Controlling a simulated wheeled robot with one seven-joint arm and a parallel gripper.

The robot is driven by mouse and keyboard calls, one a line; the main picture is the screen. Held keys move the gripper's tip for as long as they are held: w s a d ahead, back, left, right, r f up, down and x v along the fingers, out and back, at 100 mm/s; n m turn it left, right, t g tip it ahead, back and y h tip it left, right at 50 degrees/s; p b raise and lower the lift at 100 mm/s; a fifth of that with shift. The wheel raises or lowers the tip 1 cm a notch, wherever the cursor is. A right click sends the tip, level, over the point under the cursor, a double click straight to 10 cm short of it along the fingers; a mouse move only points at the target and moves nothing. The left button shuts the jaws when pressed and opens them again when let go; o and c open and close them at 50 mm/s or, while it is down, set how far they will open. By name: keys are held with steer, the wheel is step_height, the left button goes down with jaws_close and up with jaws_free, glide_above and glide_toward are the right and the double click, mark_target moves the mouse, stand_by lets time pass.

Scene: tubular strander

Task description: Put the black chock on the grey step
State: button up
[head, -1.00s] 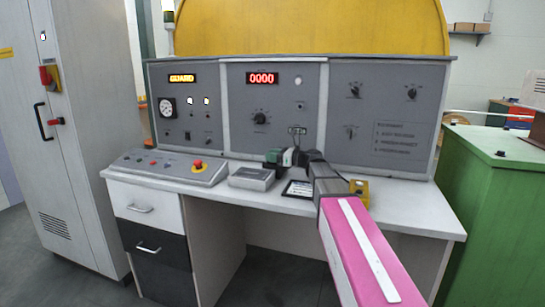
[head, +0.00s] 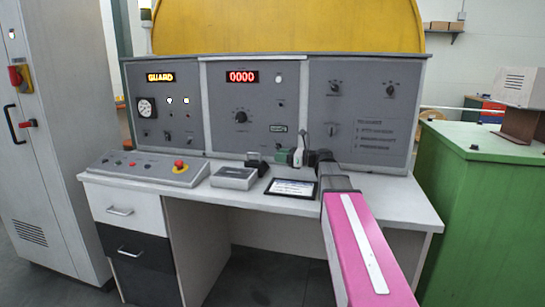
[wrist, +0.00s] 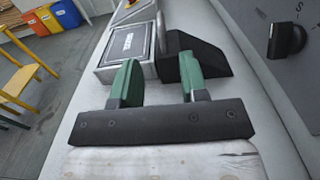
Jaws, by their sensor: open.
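The black chock (head: 257,163) is a dark wedge-like block on the white desk top. In the wrist view the chock (wrist: 205,55) lies just ahead of my fingers. The grey step (head: 234,178) appears to be the low grey block with a label plate on top, left of the chock. In the wrist view this step (wrist: 112,68) lies ahead of my left finger, close beside the chock. My gripper (wrist: 158,78) has two green fingers spread apart with nothing held between them. In the head view my gripper (head: 284,156) is just right of the chock.
A dark-framed tablet (head: 291,188) lies flat on the desk (head: 400,205), in front of my gripper. A sloped button panel (head: 147,168) stands at the left. The grey console (head: 360,115) rises close behind. A green cabinet (head: 480,200) stands right of the desk.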

mark_target(259, 154)
steer(key=x, duration=1.2)
steer(key=shift+f, duration=0.2)
jaws_close()
stand_by(1.4)
